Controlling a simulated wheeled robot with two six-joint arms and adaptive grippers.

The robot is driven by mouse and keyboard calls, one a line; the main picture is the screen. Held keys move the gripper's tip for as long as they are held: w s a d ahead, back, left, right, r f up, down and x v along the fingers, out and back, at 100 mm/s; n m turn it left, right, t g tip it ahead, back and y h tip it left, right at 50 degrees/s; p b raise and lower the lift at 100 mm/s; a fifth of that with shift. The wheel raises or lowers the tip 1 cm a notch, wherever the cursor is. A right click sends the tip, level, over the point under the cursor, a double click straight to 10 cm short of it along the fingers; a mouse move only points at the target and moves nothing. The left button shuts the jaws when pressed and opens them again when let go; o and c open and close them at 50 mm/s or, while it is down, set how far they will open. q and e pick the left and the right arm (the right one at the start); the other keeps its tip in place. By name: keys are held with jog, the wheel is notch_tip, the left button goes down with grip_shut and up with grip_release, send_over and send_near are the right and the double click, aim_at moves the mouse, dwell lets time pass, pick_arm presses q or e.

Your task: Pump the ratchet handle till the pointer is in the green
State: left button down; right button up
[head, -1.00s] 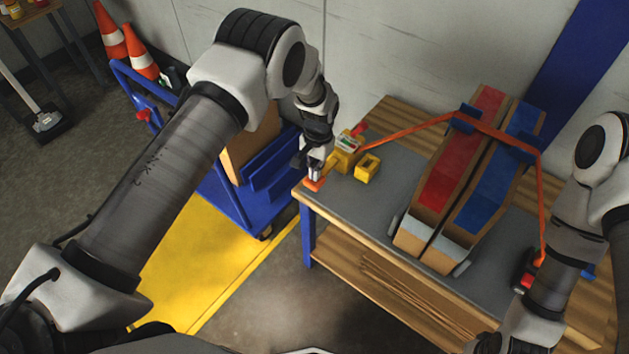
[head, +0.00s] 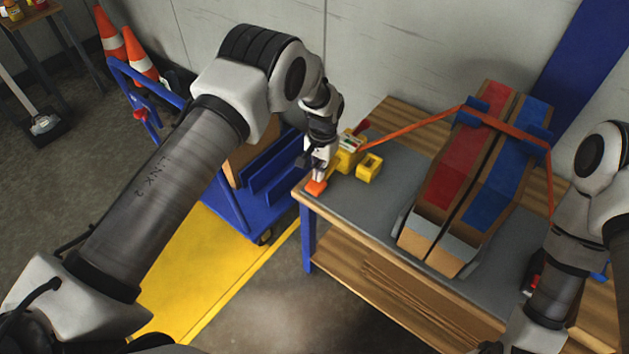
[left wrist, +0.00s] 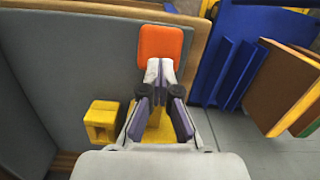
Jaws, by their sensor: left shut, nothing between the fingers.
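The ratchet has a yellow body (head: 348,160) near the table's left corner, with a small gauge (head: 351,143) on top. The gauge is too small to read its pointer. Its yellow handle ends in an orange grip (head: 316,187), also seen in the left wrist view (left wrist: 160,45). An orange strap (head: 420,124) runs from the ratchet over a red and a blue ramp-like piece. My left gripper (head: 321,174) is shut and empty, its tips right at the near edge of the orange grip in the left wrist view (left wrist: 160,72). My right gripper is out of view.
A yellow block (head: 369,167) stands just right of the ratchet. The red-topped piece (head: 455,160) and blue-topped piece (head: 508,160) fill the table's middle. A blue trolley (head: 235,205) stands left of the table (head: 385,221). My right arm covers the table's right end.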

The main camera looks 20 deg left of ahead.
pick_arm(q)
jog(key=shift+w+d+f, duration=0.1)
jog(key=shift+w+d, duration=0.05)
jog(key=shift+w, duration=0.45)
jog(key=shift+r, duration=0.35)
notch_tip(320, 180, up, 12)
jog(key=w, duration=0.1)
jog(key=shift+d+f, duration=0.2)
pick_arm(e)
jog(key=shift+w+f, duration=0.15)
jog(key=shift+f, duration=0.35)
